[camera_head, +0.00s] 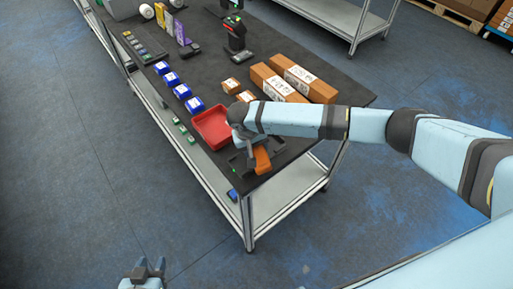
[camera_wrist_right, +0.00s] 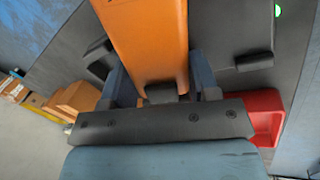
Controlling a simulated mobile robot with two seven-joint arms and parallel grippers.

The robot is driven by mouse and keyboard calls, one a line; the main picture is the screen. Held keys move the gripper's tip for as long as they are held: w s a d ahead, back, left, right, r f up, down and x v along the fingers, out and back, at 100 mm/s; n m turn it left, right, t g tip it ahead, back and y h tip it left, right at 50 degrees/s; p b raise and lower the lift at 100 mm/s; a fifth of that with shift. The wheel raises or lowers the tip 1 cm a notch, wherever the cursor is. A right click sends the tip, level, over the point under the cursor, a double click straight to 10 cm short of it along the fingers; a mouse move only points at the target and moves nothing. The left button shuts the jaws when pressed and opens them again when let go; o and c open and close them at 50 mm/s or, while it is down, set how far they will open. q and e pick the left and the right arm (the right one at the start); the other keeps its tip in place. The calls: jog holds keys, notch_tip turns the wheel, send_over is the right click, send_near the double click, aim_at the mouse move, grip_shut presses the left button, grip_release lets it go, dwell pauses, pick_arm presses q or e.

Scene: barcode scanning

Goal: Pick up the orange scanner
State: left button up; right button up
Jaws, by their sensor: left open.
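The orange scanner (camera_head: 262,160) is at the near corner of the dark table, beside a black stand or tray (camera_head: 238,165). My right gripper (camera_head: 253,146) reaches it from above. In the right wrist view the orange scanner (camera_wrist_right: 150,40) lies between the two blue-grey fingers of the right gripper (camera_wrist_right: 162,80), one on each side. Whether the fingers press on it or are just around it cannot be told. The scanner's lower part is hidden. My left gripper (camera_head: 148,270) is open and empty, low at the bottom edge, away from the table.
A red bin (camera_head: 212,128) stands just left of the right gripper. Several blue boxes (camera_head: 182,91) line the left table edge, and brown cartons (camera_head: 303,82) lie behind my right arm. A dark device on a stand (camera_head: 235,35) is farther back. Floor left of the table is clear.

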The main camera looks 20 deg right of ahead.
jog(key=c, duration=0.3)
jog(key=shift+c, duration=0.2)
jog(key=d+r+b+v, duration=0.1)
jog(key=d+v, duration=0.1)
jog(key=v, duration=0.7)
jog(key=d+b+v, duration=0.1)
jog(key=d+v, duration=0.1)
jog(key=v, duration=0.8)
jog(key=f+n+y, duration=0.1)
jog(key=f, duration=0.3)
jog(key=f+n+y, duration=0.1)
jog(key=f+n, duration=0.1)
jog(key=f, duration=0.2)
jog(key=d+f+n+b, duration=0.1)
jog(key=f, duration=0.3)
jog(key=shift+f+y, duration=0.1)
jog(key=shift+y, duration=0.3)
notch_tip(320, 180, down, 7)
jog(key=b, duration=0.8)
jog(key=shift+r+b, duration=0.25)
jog(key=shift+b, duration=0.1)
pick_arm(q)
notch_tip(320, 180, down, 11)
jog(key=d, duration=0.1)
jog(key=shift+d, duration=0.15)
pick_arm(e)
jog(key=shift+f, duration=0.65)
